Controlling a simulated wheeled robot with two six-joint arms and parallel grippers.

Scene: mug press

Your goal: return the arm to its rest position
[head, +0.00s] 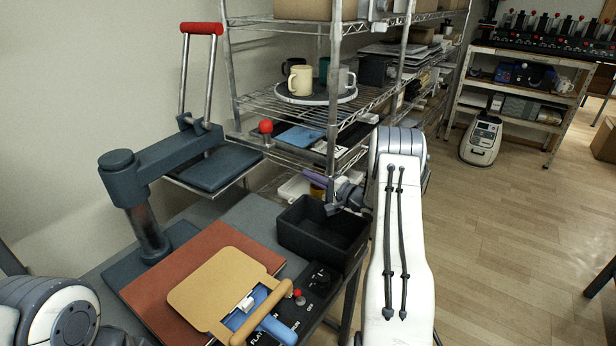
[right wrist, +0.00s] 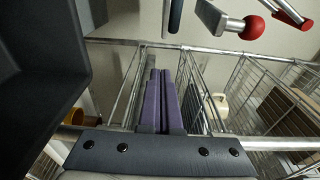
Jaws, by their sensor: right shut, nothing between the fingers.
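My right gripper (head: 312,177) is beyond the black open bin, in front of the wire shelf rack, with its arm coming up from the bottom of the head view. In the right wrist view its purple fingers (right wrist: 161,85) lie side by side, shut and empty. They point at the rack and touch nothing that I can make out. Of my left arm only a rounded joint shows at the lower left of the head view; its gripper is out of view.
The black bin (head: 300,248) stands on the bench close beside my right arm. A heat press with a red handle (head: 201,29) and a tan pad (head: 215,290) are at left. A round tray (head: 327,97) holds mugs, including a cream mug (head: 300,81). Open floor lies at right.

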